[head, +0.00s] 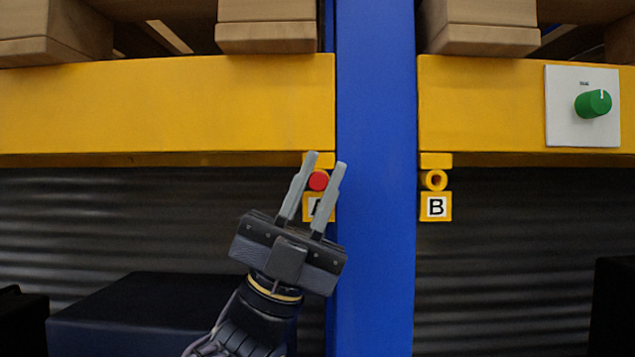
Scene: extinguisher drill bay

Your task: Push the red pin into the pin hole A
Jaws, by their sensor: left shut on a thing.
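The red pin (318,181) shows its round end between the two fingers of my left gripper (327,159). The gripper comes up from below, tilted to the right, and is shut on the pin. The pin is in front of the yellow bracket above the label A (313,207), which a finger partly covers. Pin hole A is hidden behind the pin and fingers, so I cannot tell how deep the pin sits. A yellow ring with an open hole (434,180) is above the label B (436,207), right of the blue post. My right gripper is not in view.
A blue upright post (375,200) stands just right of my left gripper. Yellow beams (160,105) cross above, with wooden pallets (266,30) on them. A green knob (593,104) sits on a white panel at the right. A dark box (150,310) is at lower left.

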